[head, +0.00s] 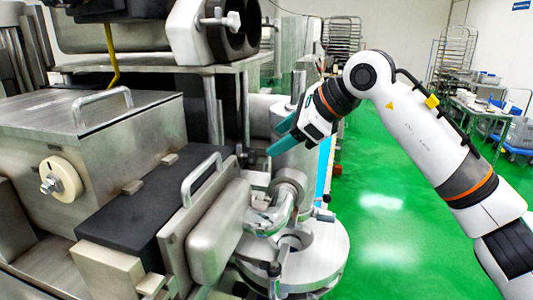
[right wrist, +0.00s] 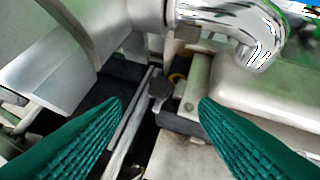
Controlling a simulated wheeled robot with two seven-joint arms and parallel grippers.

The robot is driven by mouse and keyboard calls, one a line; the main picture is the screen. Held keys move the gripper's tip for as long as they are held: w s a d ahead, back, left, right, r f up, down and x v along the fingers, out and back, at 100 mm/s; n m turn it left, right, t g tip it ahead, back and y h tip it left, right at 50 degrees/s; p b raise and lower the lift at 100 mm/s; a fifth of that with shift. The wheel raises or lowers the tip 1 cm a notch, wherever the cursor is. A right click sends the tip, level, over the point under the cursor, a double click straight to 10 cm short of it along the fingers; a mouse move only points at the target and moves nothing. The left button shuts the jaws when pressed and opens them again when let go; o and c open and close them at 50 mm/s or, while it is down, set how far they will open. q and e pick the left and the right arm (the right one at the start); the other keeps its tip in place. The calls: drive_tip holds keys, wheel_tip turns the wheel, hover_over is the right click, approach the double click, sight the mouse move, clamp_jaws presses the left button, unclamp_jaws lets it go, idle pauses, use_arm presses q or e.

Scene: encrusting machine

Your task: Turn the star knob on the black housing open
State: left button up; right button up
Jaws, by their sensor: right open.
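A small dark knob (right wrist: 160,88), apparently the star knob, shows in the right wrist view on dark parts beside a metal rail. In the head view a small dark part (head: 243,157) sits at the machine's right side near my fingertips; I cannot tell for sure that it is the same knob. My right gripper (head: 274,140) is open, its teal fingers pointing left toward the machine. In the right wrist view my fingertips (right wrist: 161,101) stand either side of the knob in the picture, apart from it, with nothing between them. My left gripper is not in view.
A curved metal pipe (right wrist: 225,20) and a rounded steel cover (right wrist: 270,95) lie close to the right finger. A steel hopper box (head: 100,125) and a handled plate (head: 205,185) stand left of the gripper.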

drive_tip(key=shift+b+v, duration=0.35)
drive_tip(key=shift+v, duration=1.85)
